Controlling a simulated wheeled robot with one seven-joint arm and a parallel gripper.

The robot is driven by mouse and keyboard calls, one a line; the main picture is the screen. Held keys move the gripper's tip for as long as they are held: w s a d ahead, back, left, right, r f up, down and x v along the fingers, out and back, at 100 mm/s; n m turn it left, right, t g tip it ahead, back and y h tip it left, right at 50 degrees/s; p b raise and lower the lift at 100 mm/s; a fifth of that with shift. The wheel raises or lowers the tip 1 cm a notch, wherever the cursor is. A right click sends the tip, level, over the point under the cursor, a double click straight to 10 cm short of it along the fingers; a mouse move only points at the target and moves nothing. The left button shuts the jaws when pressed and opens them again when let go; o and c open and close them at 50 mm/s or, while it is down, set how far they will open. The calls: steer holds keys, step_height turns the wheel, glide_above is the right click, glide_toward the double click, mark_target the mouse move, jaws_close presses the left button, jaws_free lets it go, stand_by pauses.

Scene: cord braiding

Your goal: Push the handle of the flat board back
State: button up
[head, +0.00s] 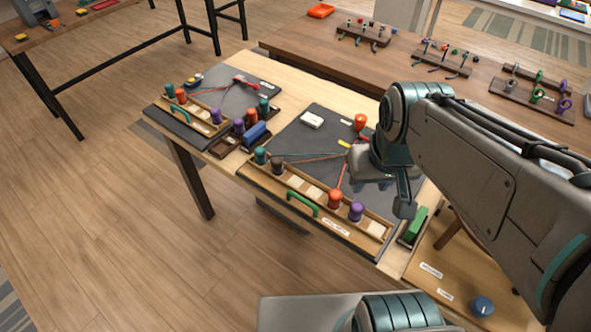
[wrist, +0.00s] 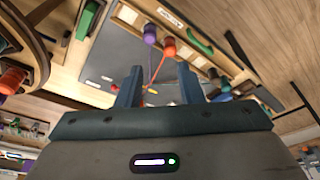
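The right-hand flat board is a dark grey panel (head: 300,140) with a pale wooden rack (head: 268,182) along its front edge. Its green handle (head: 302,203) is on the front of the rack; it also shows in the wrist view (wrist: 199,42). The rack holds teal, dark, red and purple spools, with cords running from them to the back of the board. My gripper (head: 403,207) is over the board's right side, apart from the handle. In the wrist view its two fingers (wrist: 160,88) are spread with nothing between them. My arm hides the board's back right.
A second board (head: 230,92) with a teal handle (head: 180,114) lies to the left. A spool tray with a blue block (head: 255,133) stands between the boards. A green block (head: 415,225) is right of the rack. Floor in front is clear.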

steer(key=w+a+f+n+g, duration=0.2)
steer(key=w+a+n, duration=0.25)
steer(key=w, duration=0.35)
steer(key=n+g+y, duration=0.1)
steer(key=n+g, duration=0.2)
steer(key=n, duration=0.2)
glide_toward(303, 199)
steer(key=f, duration=0.2)
steer(key=s+f, duration=0.1)
steer(key=f, duration=0.5)
steer(key=shift+s+a, duration=0.2)
steer(key=shift+a, duration=0.1)
